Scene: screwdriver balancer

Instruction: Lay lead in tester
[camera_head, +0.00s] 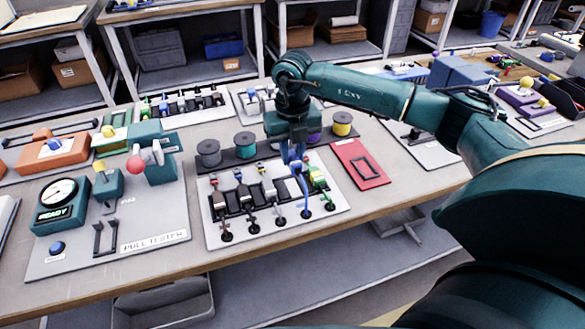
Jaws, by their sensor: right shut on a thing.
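The pull tester (150,238) is a grey plate at the left with a teal gauge box (62,207) reading READY. It carries a yellow-knobbed teal post (107,184), a teal block with a red-knobbed lever (158,160) and a black bracket (104,238). Several leads stand in a white-plated rack (218,190) at the middle, among them a red one and a green one (322,186). My right gripper (293,163) is over the rack's back right, shut on the blue lead (304,197), whose lower end is still at the rack's front row. My left gripper is out of view.
Wire spools (208,152) stand behind the rack. A red tray with a black frame (360,163) lies to its right. An orange device (50,152) is at the back left. The bench's front edge runs close before the rack and tester.

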